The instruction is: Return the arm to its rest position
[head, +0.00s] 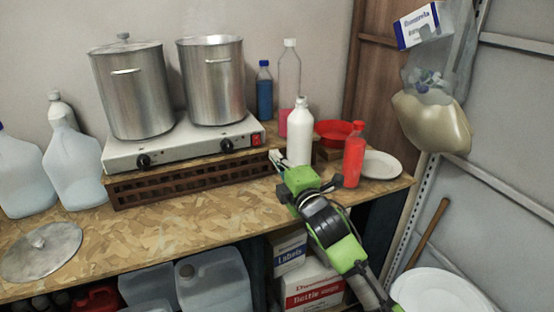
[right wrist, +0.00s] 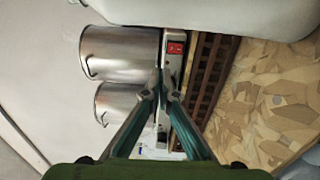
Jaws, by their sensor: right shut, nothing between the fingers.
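My right arm reaches in from the lower right of the head view. Its green gripper (head: 277,158) is beside the lower left of a white bottle (head: 299,132), near the right end of the hot plate's wooden stand. In the right wrist view the gripper's fingers (right wrist: 161,95) are shut with their tips together and nothing between them. The hot plate's red switch (right wrist: 176,48) shows just beyond the tips. A large white surface (right wrist: 215,14), probably the white bottle, fills the top of that view. My left gripper is not in view.
Two steel pots (head: 132,92) stand on the hot plate (head: 187,146). A red bottle (head: 353,155), a red bowl (head: 337,131) and a white plate (head: 382,165) are right of the gripper. The chipboard bench (head: 165,222) is clear at its front middle. Boxes (head: 312,287) stand below.

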